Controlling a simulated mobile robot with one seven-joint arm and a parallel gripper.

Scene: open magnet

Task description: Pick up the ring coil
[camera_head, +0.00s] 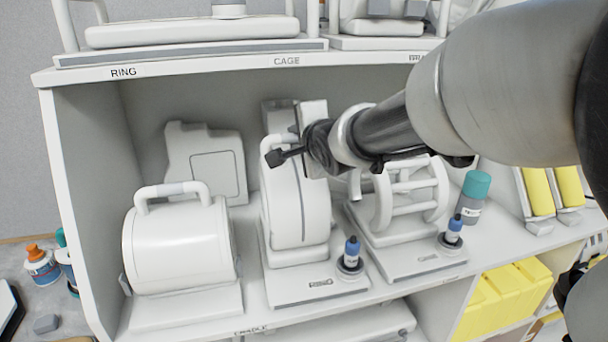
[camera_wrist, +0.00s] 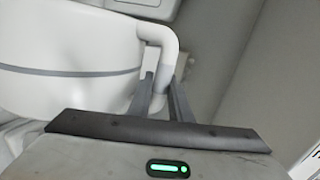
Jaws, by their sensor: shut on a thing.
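The ring coil (camera_head: 285,205) is a white, upright, rounded body with a dark seam, standing on a white base marked RING (camera_head: 321,283) in the middle of the shelf. My gripper (camera_head: 283,150) is at its top, by the carry handle, and partly hides it. In the wrist view, the white coil (camera_wrist: 65,50) with a grey band fills the left side. My gripper (camera_wrist: 165,90) is shut on its curved handle (camera_wrist: 160,38) there. The coil appears seated on its base; any small gap is too hard to tell.
A white cylinder coil with a handle (camera_head: 180,245) stands on the left. An open cage-like coil (camera_head: 410,195) stands on the right. The shelf board (camera_head: 220,68) is close above, and my arm crosses from the right.

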